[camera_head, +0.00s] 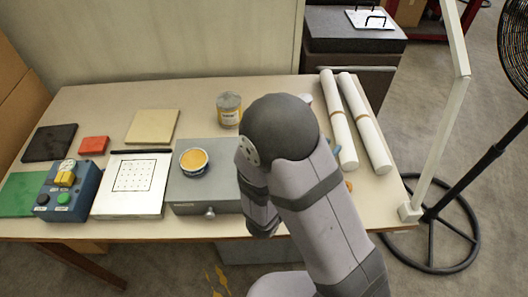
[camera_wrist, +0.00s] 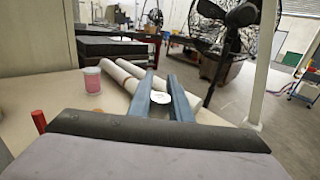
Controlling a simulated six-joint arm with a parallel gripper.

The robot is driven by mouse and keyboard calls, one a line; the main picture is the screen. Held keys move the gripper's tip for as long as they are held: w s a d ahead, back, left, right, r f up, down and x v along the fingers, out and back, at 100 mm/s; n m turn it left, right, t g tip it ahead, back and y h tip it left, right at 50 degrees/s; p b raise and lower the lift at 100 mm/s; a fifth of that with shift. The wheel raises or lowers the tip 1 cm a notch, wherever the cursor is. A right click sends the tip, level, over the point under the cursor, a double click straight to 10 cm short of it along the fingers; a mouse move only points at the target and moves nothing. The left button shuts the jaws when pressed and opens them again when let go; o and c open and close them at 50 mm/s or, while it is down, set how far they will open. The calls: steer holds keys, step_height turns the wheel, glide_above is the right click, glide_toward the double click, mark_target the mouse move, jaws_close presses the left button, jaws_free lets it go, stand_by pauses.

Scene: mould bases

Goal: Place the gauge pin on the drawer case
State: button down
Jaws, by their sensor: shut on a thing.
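The drawer case is a grey box (camera_head: 222,190) with a round knob on its front, at the middle of the table in the head view. My gripper (camera_wrist: 161,88) shows in the wrist view as two blue-grey fingers, shut on a small pale, round-ended thing (camera_wrist: 160,97) that I take to be the gauge pin. Most of its length is hidden. In the head view my arm covers the gripper and the right end of the case. I cannot tell how high the pin is above the table.
An open tin with orange contents (camera_head: 194,162) stands on the case's left part. Another tin (camera_head: 229,109) stands behind the case. A white board (camera_head: 130,185) and blue control box (camera_head: 68,190) lie left. Two paper rolls (camera_head: 364,125) lie right. A pinkish jar (camera_wrist: 92,80) stands near them.

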steer(key=w+a+r+n+t+y+b, duration=0.1)
steer(key=w+a+r+n+y+b, duration=0.15)
steer(key=a, duration=0.55)
steer(key=w+a+r+n+t+y+b, duration=0.1)
steer(key=a+r+t+y+b, duration=0.15)
steer(key=a, duration=0.55)
steer(key=w+a+r+n+t+y+b, duration=0.1)
steer(key=a+r+n+y+b, duration=0.2)
steer(key=a, duration=0.5)
steer(key=shift+m, duration=0.45)
steer(key=shift+d+f+p, duration=0.15)
steer(key=shift+f+p, duration=0.05)
steer(key=shift+f, duration=2.1)
steer(key=shift+d+f+p, duration=0.1)
steer(key=shift+f+p, duration=0.05)
steer(key=shift+f, duration=2.1)
steer(key=shift+f, duration=0.2)
steer(key=c, duration=1.6)
jaws_free()
